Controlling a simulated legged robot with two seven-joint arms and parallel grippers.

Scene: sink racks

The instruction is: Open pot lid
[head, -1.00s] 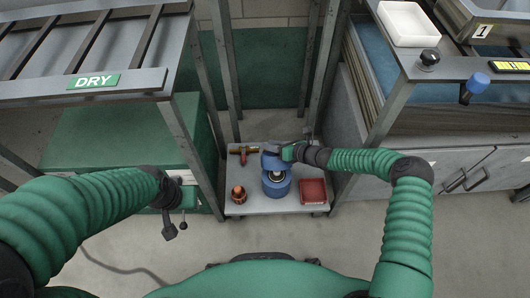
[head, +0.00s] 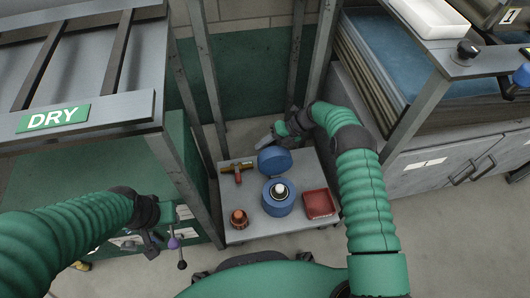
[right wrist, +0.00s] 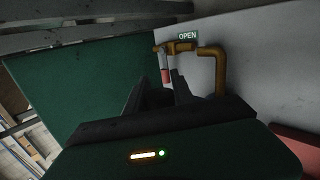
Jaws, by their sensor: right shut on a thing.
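The blue pot (head: 279,205) stands on a small grey table, and its top is uncovered, with a dark and white round part inside. Its blue lid (head: 274,161) is tilted up at the pot's back edge. My right gripper (head: 264,142) is at the far side of the lid, shut on it; the contact itself is hard to see. In the right wrist view my dark right fingers (right wrist: 163,90) show, but the lid cannot be made out. My left gripper (head: 152,245) hangs at the left, away from the pot, and its jaw state is unclear.
A red tray (head: 320,205) lies right of the pot. A copper-coloured part (head: 239,219) stands left of it. A brass pipe with a red handle (head: 238,174) is at the back left. Metal rack posts stand close on both sides.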

